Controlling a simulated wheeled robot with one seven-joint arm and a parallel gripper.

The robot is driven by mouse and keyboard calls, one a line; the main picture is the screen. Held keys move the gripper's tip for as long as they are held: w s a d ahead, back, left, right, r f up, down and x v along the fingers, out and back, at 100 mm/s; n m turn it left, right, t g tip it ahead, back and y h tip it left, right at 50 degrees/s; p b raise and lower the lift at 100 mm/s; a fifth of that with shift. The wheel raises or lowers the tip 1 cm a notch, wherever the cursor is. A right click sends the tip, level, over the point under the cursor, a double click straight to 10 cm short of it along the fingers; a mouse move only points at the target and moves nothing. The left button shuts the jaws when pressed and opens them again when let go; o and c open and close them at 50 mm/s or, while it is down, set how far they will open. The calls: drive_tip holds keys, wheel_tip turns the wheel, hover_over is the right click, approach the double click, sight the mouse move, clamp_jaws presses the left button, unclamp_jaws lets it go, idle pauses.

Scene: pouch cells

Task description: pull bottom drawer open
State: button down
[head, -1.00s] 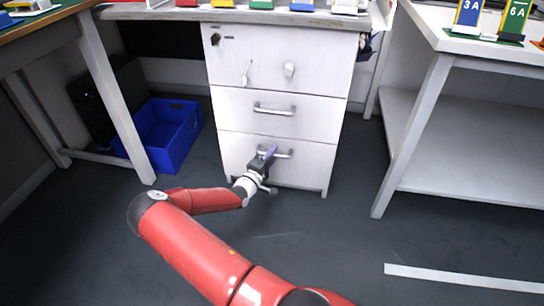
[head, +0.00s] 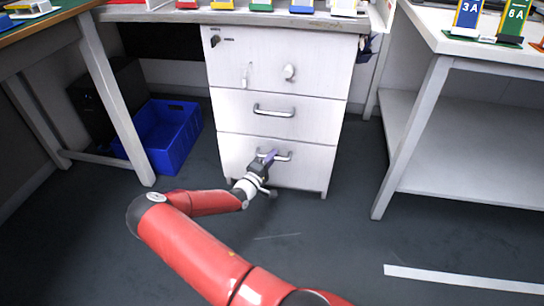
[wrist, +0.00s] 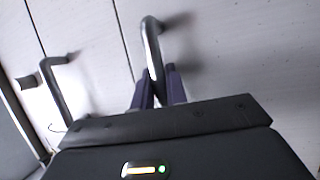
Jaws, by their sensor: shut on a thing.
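The white drawer cabinet stands under the bench. Its bottom drawer (head: 235,154) has a metal bar handle (head: 285,157), and its front stands slightly forward of the drawer above. My gripper (head: 270,156) is at this handle, its purple fingers shut on the bar. In the wrist view my gripper's fingers (wrist: 159,88) close around the handle (wrist: 151,45), one on each side. The middle drawer (head: 225,108) is shut, and its handle (head: 273,111) hangs free above my gripper.
A blue crate (head: 168,140) sits on the floor left of the cabinet, beside the left table's leg (head: 115,105). A white table (head: 415,130) with a lower shelf stands at right. The floor (head: 340,235) in front of the cabinet is clear.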

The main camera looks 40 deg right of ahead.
drive_tip(key=s+a+p, duration=1)
drive_tip(key=s+a, duration=1)
drive_tip(key=a, duration=0.4)
drive_tip(key=shift+s, duration=0.3)
drive_tip(key=shift+a, duration=0.1)
drive_tip(key=c, duration=1.4)
unclamp_jaws()
drive_tip(key=v, duration=0.8)
drive_tip(key=shift+b, duration=0.4)
